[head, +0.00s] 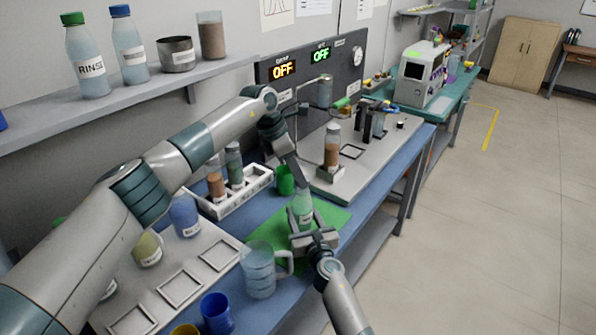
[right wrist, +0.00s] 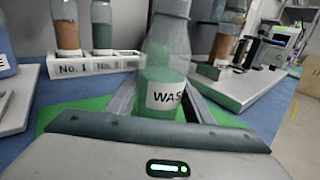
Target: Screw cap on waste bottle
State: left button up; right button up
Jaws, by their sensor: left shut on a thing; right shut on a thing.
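The waste bottle (head: 303,211) stands upright over the green mat (head: 263,229), clear with green liquid low inside. It also shows in the right wrist view (right wrist: 168,60), its label partly readable as "WAS", its top cut off by the frame. My right gripper (head: 308,232) is shut around the bottle's body. My left gripper (head: 303,186) reaches down from above, its jaws at the bottle's top. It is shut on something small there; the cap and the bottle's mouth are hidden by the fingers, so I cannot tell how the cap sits.
A clear jug (head: 259,275) stands left of my right gripper, with a blue cup (head: 216,313) nearer. A green cup (head: 286,180) stands just behind the bottle. A white rack (head: 228,206) with bottles is left. A stirrer station (head: 340,187) is behind right.

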pick_arm(q)
jog(key=shift+f, duration=0.4)
jog(key=shift+f, duration=0.55)
dwell(0.6)
pick_arm(e)
grip_shut()
pick_arm(q)
jog(key=shift+w+m+g, duration=0.25)
jog(key=shift+m+g, duration=0.45)
jog(key=shift+m, duration=1)
jog(key=o, duration=1)
jog(key=shift+r, duration=0.15)
